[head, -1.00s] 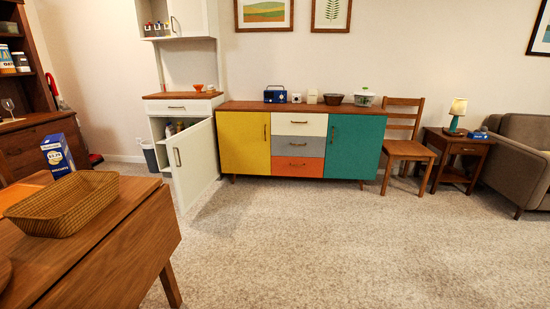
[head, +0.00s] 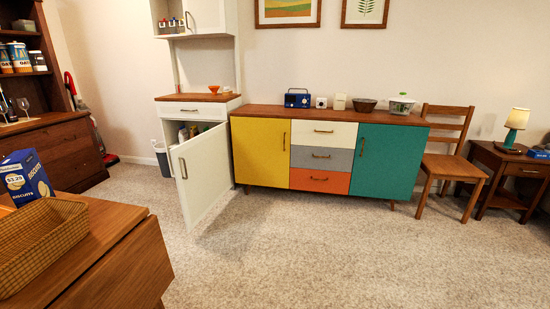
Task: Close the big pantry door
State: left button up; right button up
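The white pantry door (head: 207,174) is the large lower door of a white hutch (head: 185,97). It stands open, swung out into the room, with its brass handle (head: 183,168) near its left edge. Several items (head: 190,131) show inside the cabinet behind it, partly hidden by the door. Neither of my grippers shows in the head view.
A wooden table (head: 110,262) with a woven basket (head: 45,238) and a biscuit box (head: 25,176) fills the lower left. A colourful sideboard (head: 325,108) stands right of the door. A grey bin (head: 162,158) is left of the hutch. Carpet (head: 300,250) in front is clear.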

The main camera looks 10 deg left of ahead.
aim_at(202, 166)
jog(key=i+j+u, duration=0.1)
jog(key=i+u, duration=0.55)
jog(key=i, duration=0.2)
jog(key=i+j+u, duration=0.2)
jog(key=i, duration=0.15)
jog(key=i+l+u, duration=0.2)
jog(key=i+l, duration=0.2)
jog(key=l, duration=0.25)
jog(key=i+l+u, duration=0.25)
jog(key=l, duration=0.4)
jog(key=i+l+u, duration=0.1)
jog(key=i+l, duration=0.15)
jog(key=l, duration=0.1)
